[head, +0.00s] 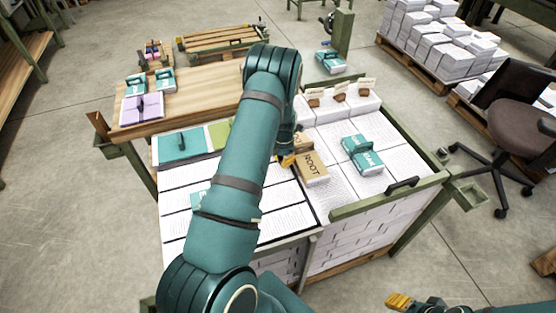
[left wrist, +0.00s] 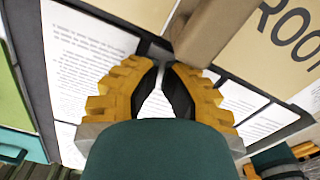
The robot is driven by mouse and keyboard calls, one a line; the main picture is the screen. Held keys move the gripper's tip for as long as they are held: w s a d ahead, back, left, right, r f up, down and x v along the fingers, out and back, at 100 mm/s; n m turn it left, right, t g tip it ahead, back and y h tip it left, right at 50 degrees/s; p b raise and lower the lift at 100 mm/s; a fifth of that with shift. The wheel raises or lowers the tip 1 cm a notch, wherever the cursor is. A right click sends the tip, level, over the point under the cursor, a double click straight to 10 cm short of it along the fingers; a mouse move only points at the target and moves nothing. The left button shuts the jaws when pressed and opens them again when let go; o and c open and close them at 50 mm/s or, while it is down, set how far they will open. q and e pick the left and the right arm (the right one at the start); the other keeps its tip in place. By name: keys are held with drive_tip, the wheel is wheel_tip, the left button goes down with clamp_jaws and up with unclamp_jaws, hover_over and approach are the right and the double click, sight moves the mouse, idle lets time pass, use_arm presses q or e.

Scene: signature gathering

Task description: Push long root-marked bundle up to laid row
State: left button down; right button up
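The tan root-marked bundle (head: 312,170) lies on the white printed sheets in the middle of the table, right of my left gripper. In the left wrist view its lettered face (left wrist: 265,45) fills the upper right, with a tan raised piece beside it. My left gripper (head: 287,160) is low over the sheets at the bundle's left side. Its yellow fingers (left wrist: 167,68) are drawn together with nothing seen between them; contact with the tan piece is unclear. A teal bundle (head: 180,147) and a green one (head: 219,134), partly hidden by my arm, lie in a row. My right gripper (head: 400,301) is at the bottom right, away from the table.
A teal-and-white bundle (head: 361,155) lies right of the root-marked one. Small tan-labelled stacks (head: 340,97) stand at the back. A green rail (head: 388,195) with a black handle edges the front right. A wooden bench (head: 190,91) with other bundles stands back left.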

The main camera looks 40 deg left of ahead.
sight(304, 151)
use_arm(q)
drive_tip(key=shift+w+d, duration=0.15)
drive_tip(key=shift+w, duration=0.65)
drive_tip(key=shift+w+d+b, duration=0.2)
drive_tip(key=shift+w+b, duration=0.2)
drive_tip(key=shift+w, duration=0.6)
drive_tip(key=shift+s, duration=0.1)
